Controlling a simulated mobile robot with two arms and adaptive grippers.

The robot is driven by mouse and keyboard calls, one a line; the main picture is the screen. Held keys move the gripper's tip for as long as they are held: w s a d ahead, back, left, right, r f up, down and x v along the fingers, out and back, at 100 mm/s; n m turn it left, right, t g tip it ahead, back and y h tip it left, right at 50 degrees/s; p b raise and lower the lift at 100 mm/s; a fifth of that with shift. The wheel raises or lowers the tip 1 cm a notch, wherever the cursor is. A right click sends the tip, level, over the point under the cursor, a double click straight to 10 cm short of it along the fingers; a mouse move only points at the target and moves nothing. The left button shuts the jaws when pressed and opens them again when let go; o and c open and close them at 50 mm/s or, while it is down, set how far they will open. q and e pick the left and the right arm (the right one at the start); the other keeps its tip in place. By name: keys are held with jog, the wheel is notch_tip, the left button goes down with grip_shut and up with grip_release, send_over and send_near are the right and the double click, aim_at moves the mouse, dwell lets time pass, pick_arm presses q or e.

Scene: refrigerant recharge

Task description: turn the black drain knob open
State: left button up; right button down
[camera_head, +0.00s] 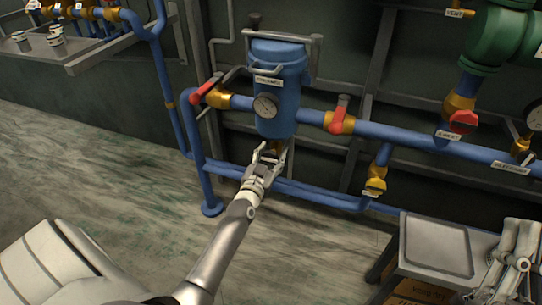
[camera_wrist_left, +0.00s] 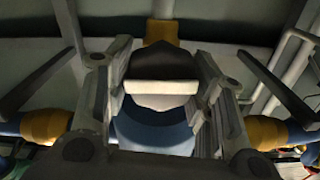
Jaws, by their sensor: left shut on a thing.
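My left gripper (camera_head: 268,155) is at the underside of the blue filter canister (camera_head: 279,92), with its arm reaching up from the bottom of the head view. In the left wrist view the black drain knob (camera_wrist_left: 162,66), with a pale front edge, sits between the two fingers (camera_wrist_left: 160,85). The gripper is shut on it. The blue canister bottom (camera_wrist_left: 150,135) and a brass fitting (camera_wrist_left: 160,32) show around the knob. In the head view the fingers mostly hide the knob. My right gripper (camera_head: 515,258) is at the lower right edge; its fingers are unclear.
Blue pipes run either side of the canister, with red-handled valves at left (camera_head: 206,88) and right (camera_head: 340,112). A gauge (camera_head: 265,106) is on the canister front. A grey-topped cart (camera_head: 405,258) stands at lower right. The floor at left is clear.

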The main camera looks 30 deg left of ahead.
pick_arm(q)
jog(key=n+p, duration=0.1)
jog(key=n, duration=0.2)
jog(key=shift+r+p, duration=0.1)
jog(key=shift+p, duration=0.2)
jog(key=n+p, duration=0.1)
jog(key=n, duration=0.3)
jog(key=shift+a, duration=0.15)
jog(key=shift+n, duration=1)
jog(key=n, duration=0.2)
jog(key=shift+s+f+n, duration=0.1)
jog(key=shift+f+n, duration=0.1)
jog(key=shift+n, duration=0.1)
jog(key=n, duration=0.2)
jog(key=shift+f+n, duration=0.1)
jog(key=shift+n, duration=0.2)
jog(key=shift+a+n, duration=0.1)
jog(key=shift+n, duration=1.7)
pick_arm(e)
jog(key=w+f+g+h, duration=0.2)
jog(key=w+f+g, duration=0.2)
jog(key=f, duration=0.5)
jog(key=shift+d+g, duration=0.15)
jog(key=shift+g, duration=0.85)
pick_arm(q)
jog(key=o, duration=1)
